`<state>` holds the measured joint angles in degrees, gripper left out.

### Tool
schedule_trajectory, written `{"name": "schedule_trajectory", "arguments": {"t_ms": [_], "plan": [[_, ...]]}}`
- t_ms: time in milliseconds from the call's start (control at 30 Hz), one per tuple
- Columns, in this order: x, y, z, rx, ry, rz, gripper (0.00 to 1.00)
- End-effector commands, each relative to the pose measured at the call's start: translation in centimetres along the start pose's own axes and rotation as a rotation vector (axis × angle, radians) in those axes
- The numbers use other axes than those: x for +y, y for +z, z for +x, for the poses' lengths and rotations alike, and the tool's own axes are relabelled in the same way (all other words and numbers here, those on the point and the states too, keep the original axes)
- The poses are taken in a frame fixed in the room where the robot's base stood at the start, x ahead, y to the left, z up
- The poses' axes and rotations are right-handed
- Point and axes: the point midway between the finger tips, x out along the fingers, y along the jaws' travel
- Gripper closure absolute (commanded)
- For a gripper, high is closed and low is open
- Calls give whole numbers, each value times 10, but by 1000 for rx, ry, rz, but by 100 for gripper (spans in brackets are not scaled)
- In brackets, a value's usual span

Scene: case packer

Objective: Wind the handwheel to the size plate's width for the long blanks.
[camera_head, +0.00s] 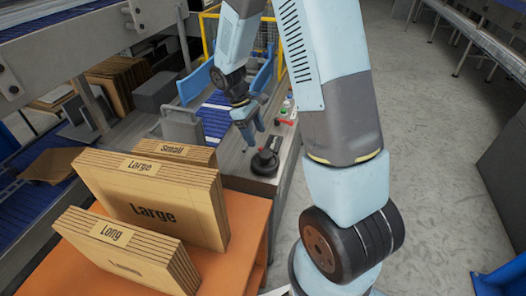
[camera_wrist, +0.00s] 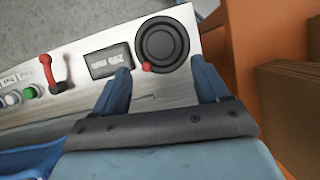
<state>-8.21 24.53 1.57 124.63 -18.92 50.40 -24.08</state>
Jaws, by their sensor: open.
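The black round handwheel (camera_head: 264,163) lies on a grey machine ledge. In the wrist view the handwheel (camera_wrist: 163,44) has a small red knob (camera_wrist: 147,67) at its lower left rim. Beside it a dark display (camera_wrist: 110,61) shows upside-down figures in mm, too blurred to read surely. My gripper (camera_head: 246,138) is open and empty above and behind the wheel. In the wrist view its fingertips (camera_wrist: 162,72) are spread, with the wheel between and beyond them. The long blanks (camera_head: 150,262) stand in a stack labelled Long. I cannot make out a size plate.
Large blanks (camera_head: 155,213) and Small blanks (camera_head: 175,149) stand on the orange table (camera_head: 243,213). A red lever (camera_wrist: 54,72) and several buttons, one green (camera_wrist: 29,92), sit on the panel beyond the display.

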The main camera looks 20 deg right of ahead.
Motion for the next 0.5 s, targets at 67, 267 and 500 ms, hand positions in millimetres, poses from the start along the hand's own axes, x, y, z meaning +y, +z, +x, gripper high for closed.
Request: {"name": "schedule_trajectory", "arguments": {"t_ms": [67, 267, 500], "plan": [[0, 1, 16, -4, -2, 0, 26], [0, 1, 49, -3, -2, 1, 26], [0, 1, 75, -2, -1, 2, 26]]}}
